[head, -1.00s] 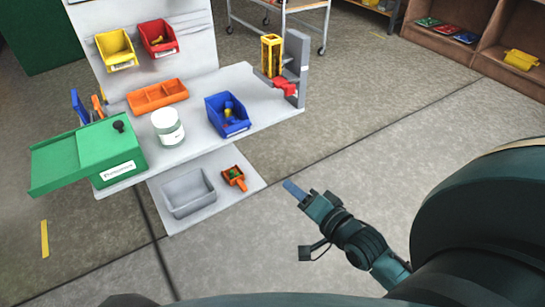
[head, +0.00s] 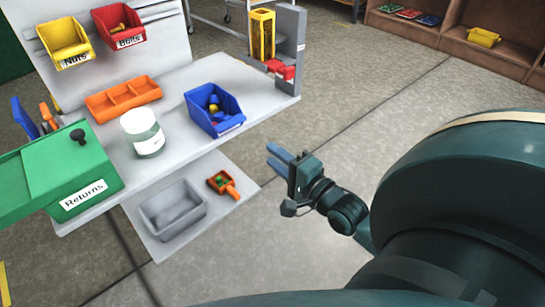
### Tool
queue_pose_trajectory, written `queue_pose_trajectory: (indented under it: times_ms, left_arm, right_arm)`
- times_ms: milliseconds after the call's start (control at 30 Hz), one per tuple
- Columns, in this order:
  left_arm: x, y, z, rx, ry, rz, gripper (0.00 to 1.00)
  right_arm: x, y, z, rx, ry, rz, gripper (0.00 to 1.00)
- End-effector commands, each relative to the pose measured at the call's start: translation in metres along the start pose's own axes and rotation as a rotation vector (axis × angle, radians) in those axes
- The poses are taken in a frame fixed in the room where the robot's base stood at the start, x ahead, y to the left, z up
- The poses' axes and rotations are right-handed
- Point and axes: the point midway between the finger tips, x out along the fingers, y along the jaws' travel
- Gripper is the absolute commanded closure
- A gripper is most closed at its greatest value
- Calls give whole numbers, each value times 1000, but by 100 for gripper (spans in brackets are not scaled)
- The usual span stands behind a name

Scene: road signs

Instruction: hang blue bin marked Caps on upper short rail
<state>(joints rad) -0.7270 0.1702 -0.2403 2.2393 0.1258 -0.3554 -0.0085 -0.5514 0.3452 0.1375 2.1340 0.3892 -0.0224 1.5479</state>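The blue bin (head: 214,108) stands on the grey bench top (head: 262,97), near its front edge. It holds small yellow and red or orange pieces; its front label is too small to read. My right gripper (head: 271,156) is in front of the bench, to the right of the blue bin and apart from it. Its two blue fingers are spread, with nothing between them. The upright back panel (head: 165,50) carries a yellow bin marked Nuts (head: 62,43) and a red bin marked Bolts (head: 118,27), side by side. The panel's top is cut off. My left gripper is not in view.
On the bench are an orange divided tray (head: 123,98), a white jar (head: 141,133), a green Returns box (head: 70,165) and a grey stand with a yellow frame (head: 262,37). A grey bin (head: 172,208) and orange scoop (head: 222,183) sit on a lower shelf.

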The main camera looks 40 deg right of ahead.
Motion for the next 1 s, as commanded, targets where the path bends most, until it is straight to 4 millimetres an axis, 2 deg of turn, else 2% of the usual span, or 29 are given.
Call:
queue_pose_trajectory:
  times_ms: [167,433,700,1000]
  left_arm:
    - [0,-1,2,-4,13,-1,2]
    - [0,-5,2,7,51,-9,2]
    - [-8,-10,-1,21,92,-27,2]
    - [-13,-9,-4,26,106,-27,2]
  right_arm:
    - [9,4,0,-1,0,-3,69]
    - [46,5,0,-1,0,-4,69]
    - [78,4,0,-1,0,-2,69]
    - [90,3,0,-1,0,0,69]
